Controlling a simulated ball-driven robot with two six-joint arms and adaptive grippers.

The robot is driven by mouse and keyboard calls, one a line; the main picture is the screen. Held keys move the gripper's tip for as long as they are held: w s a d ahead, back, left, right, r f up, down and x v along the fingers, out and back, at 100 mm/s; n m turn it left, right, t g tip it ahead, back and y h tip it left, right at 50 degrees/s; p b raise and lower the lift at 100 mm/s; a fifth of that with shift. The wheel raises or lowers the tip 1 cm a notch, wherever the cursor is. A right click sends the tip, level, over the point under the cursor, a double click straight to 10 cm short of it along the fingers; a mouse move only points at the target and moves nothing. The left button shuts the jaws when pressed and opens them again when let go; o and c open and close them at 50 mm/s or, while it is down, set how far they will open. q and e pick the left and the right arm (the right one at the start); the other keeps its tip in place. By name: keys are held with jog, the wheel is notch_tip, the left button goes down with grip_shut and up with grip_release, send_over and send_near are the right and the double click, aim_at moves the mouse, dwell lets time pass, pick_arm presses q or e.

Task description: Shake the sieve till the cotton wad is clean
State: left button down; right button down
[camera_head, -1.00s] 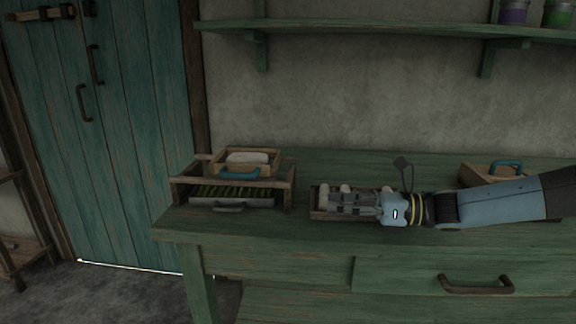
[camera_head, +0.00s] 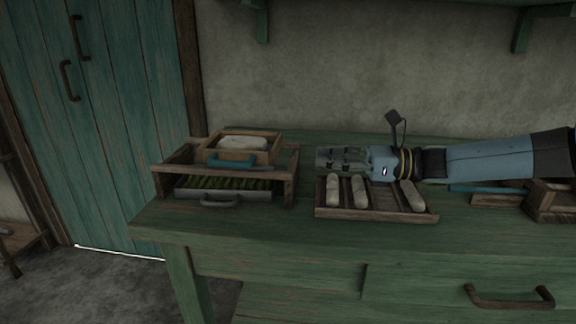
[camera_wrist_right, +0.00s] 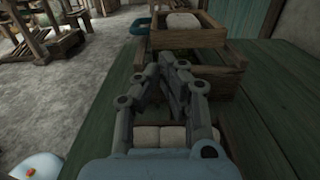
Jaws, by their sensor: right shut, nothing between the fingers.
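The sieve (camera_head: 258,158), a small wooden box with a blue handle, sits on top of a wooden frame (camera_head: 290,186) at the left of the bench. The pale cotton wad (camera_head: 243,143) lies in it. In the wrist view the sieve (camera_wrist_right: 190,35) and the wad (camera_wrist_right: 184,22) show ahead of the fingers. My right gripper (camera_head: 322,158) is shut and empty, just right of the frame and above the back of a tray of pale rolls. It points left toward the sieve and does not touch it. My left gripper is not in view.
A tray with green contents (camera_head: 225,188) and a grey handle sits low in the frame. A slatted wooden tray (camera_head: 375,213) holds several pale rolls (camera_head: 360,191) under my right arm. A wooden box (camera_head: 553,203) stands at the right. The bench front (camera_head: 300,233) is clear.

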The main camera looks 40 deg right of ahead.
aim_at(275, 157)
jog(key=b+x, duration=0.4)
jog(key=x, duration=0.3)
jog(key=shift+w+a+f, duration=0.1)
jog(key=shift+w+f, duration=0.05)
jog(key=shift+f, duration=0.05)
jog(key=shift+w+a+r, duration=0.15)
jog(key=shift+w+a, duration=0.05)
jog(key=shift+w, duration=0.05)
